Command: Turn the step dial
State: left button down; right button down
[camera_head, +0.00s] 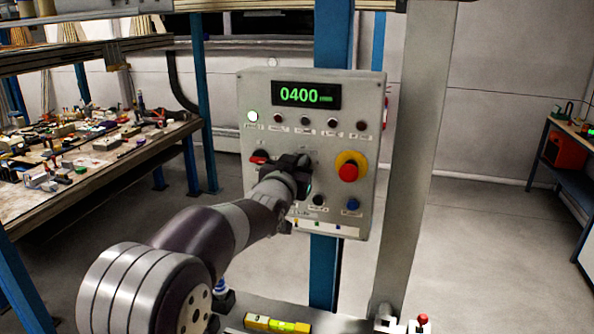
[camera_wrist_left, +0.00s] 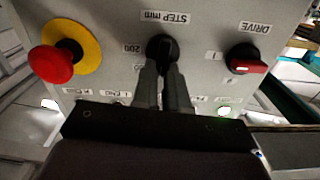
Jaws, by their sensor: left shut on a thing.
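The step dial (camera_wrist_left: 162,46) is a black knob under a "STEP mm" label in the left wrist view, where the picture is upside down. A "200" mark shows beside it. My left gripper (camera_wrist_left: 163,68) is shut on the dial. In the head view my left gripper (camera_head: 294,163) reaches the front of the grey control panel (camera_head: 350,110) and hides the dial. The panel's display (camera_head: 305,95) reads 0400 in green. My right gripper is in neither view.
A red stop button on a yellow ring (camera_head: 349,171) and the red-handled drive switch (camera_head: 260,157) flank the dial. A blue button (camera_head: 353,204) sits below. A grey post (camera_head: 415,150) stands right of the panel. A cluttered workbench (camera_head: 90,168) is at left.

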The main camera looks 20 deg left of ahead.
pick_arm(q)
jog(key=shift+d+f+m+b, duration=0.1)
jog(key=shift+d+m+b, duration=0.05)
jog(key=shift+m+b, duration=1.35)
jog(key=shift+d+f+m+b, duration=0.15)
jog(key=shift+m+b, duration=0.9)
jog(key=shift+b, duration=0.85)
jog(key=shift+d+f+m+b, duration=0.1)
jog(key=shift+d+m+b, duration=0.05)
jog(key=shift+m+b, duration=1.35)
jog(key=c, duration=1.2)
grip_release()
jog(key=shift+r, duration=0.1)
jog(key=shift+o, duration=0.2)
jog(key=s+b, duration=0.2)
jog(key=s, duration=1)
jog(key=shift+s+a+b, duration=0.25)
jog(key=shift+s+b, duration=0.05)
jog(key=shift+b, duration=0.1)
